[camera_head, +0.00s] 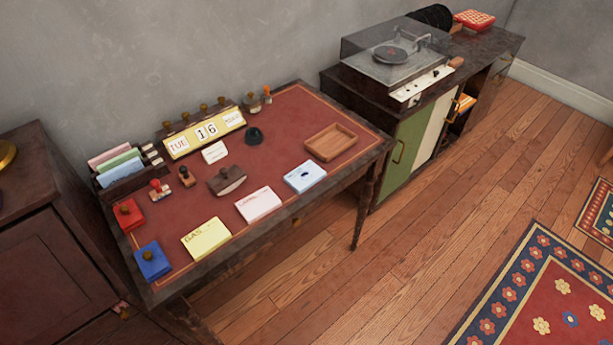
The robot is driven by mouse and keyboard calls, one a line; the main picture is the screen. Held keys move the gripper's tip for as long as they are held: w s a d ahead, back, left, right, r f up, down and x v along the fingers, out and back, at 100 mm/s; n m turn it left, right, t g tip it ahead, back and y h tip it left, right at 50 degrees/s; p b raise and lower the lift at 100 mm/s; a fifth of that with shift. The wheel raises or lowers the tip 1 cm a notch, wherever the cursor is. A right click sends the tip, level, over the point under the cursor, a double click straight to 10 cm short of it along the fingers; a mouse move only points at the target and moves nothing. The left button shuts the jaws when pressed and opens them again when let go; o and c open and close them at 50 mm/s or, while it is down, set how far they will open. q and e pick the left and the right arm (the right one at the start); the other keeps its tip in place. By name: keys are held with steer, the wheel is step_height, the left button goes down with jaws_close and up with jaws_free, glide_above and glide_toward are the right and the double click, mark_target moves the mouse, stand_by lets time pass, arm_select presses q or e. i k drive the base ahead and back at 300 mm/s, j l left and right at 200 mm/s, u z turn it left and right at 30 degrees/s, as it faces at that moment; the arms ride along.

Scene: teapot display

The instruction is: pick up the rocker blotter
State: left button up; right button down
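The rocker blotter (227,180) is a dark brown block with a pale curved underside and a small knob on top. It sits on the red top of the desk (285,120), left of the middle. A small stamp with a wooden handle (187,176) stands just to its left, and a pale yellow paper pad (206,239) and a pink pad (258,204) lie in front of it. Neither of my grippers shows in the head view. Nothing covers the blotter.
A calendar block (204,133), a white card (215,151) and a black object (254,135) stand behind the blotter. A wooden tray (331,141) is to the right. Red (129,214) and blue (152,260) boxes sit at the left. Bare desk surface lies right of the blotter.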

mark_target(228, 179)
steer(key=i+l+u, duration=0.1)
steer(key=l, duration=0.3)
steer(key=i+l+u, duration=0.1)
steer(key=l, duration=0.3)
steer(key=i+l+u, duration=0.1)
steer(key=l, duration=0.35)
steer(key=i, duration=0.05)
